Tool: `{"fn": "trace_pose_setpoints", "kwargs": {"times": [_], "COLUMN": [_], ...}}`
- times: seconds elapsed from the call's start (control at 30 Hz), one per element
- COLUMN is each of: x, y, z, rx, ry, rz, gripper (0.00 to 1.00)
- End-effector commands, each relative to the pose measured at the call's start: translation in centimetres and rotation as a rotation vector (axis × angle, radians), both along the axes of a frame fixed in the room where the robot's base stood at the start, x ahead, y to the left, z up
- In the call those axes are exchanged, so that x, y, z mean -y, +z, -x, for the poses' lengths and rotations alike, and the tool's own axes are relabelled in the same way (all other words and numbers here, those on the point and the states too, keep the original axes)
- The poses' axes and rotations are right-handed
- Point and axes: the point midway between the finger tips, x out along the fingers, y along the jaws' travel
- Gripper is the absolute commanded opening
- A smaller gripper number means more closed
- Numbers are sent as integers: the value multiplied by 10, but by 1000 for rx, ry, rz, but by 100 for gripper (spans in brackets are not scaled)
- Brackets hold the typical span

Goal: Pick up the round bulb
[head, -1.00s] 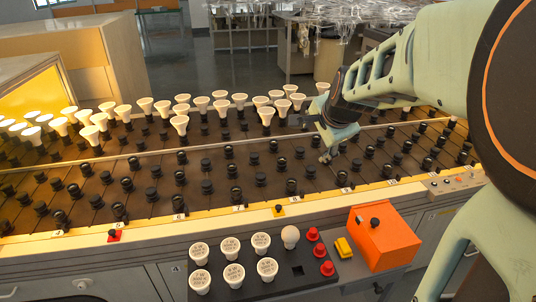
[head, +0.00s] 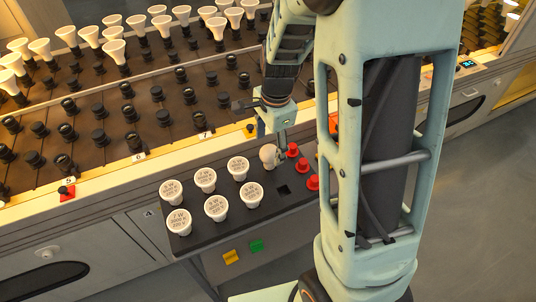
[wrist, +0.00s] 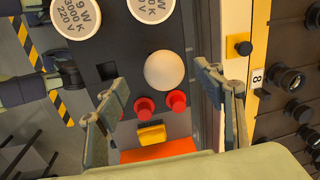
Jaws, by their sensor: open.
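The round bulb (head: 268,155) is a pale, smooth globe at the back of the dark tray (head: 284,212), behind a square hole. In the wrist view the round bulb (wrist: 164,70) lies between and slightly beyond the two fingertips, with a gap on each side. My gripper (head: 282,142) is low over the tray, close beside the bulb in the head view. In the wrist view my gripper (wrist: 162,82) is open and empty. Whether a finger touches the bulb cannot be told.
Several flat-topped printed bulbs (head: 205,180) stand left of the round bulb. Red plugs (head: 312,182) stand close on its right. A yellow block (wrist: 151,134) and orange box (wrist: 158,151) also show. Behind is a socket rack (head: 160,118) with white bulbs.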

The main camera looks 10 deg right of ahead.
Motion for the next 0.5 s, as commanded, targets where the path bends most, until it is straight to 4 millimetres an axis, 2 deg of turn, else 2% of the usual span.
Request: {"fn": "trace_pose_setpoints", "kwargs": {"times": [0.17, 0.4, 0.5], "x": [1, 3, 3], "y": [-14, -49, -57], "z": [-2, -11, -12], "rx": [0, -1, 0], "ry": [-1, 0, 1], "rz": [1, 0, 1], "gripper": [62, 62, 62]}}
